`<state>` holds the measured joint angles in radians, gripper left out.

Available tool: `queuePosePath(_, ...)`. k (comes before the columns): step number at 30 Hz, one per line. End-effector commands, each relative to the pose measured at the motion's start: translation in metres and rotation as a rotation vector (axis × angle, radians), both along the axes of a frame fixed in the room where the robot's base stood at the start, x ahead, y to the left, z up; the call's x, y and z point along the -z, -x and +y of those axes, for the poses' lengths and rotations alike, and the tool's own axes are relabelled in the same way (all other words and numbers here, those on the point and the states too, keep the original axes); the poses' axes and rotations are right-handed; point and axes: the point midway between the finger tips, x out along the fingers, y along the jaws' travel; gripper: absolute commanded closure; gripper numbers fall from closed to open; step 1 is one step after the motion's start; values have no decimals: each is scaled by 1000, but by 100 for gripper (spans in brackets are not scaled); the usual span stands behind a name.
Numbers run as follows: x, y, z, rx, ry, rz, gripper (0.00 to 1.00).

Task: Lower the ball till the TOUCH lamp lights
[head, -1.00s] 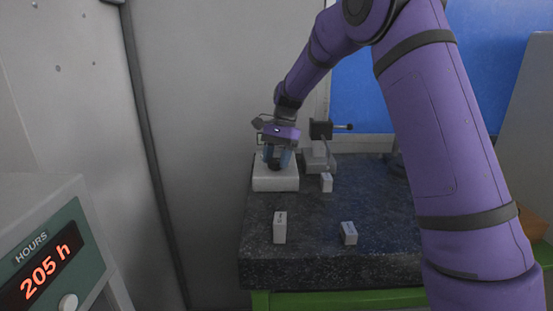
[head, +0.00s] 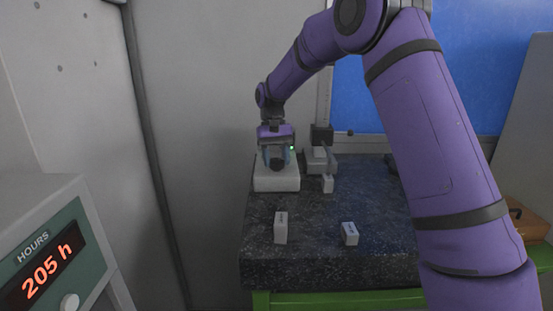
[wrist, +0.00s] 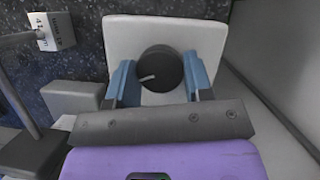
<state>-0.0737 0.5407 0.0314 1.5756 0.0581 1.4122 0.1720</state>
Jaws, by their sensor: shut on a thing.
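I cannot tell whether the ball touches the block. A small green light (head: 292,148) glows beside the right finger. No TOUCH label is readable, and I cannot tell what carries the light.
A stand with a dark head (head: 321,134) is close to the right of my gripper. Small pale labelled blocks (head: 328,184), (head: 281,228), (head: 350,233) stand on the dark speckled worktop (head: 315,210). A grey wall is at the left. An hours display (head: 45,272) reads 205 h.

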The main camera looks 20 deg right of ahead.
Motion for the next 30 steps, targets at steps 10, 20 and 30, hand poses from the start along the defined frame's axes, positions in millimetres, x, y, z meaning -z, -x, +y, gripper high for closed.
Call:
queuePosePath(10,-1,-1,0,-59,1,-3,77)
queuePosePath(20,-1,-1,0,-60,1,-3,77)
queuePosePath(30,0,0,0,-60,0,-1,27)
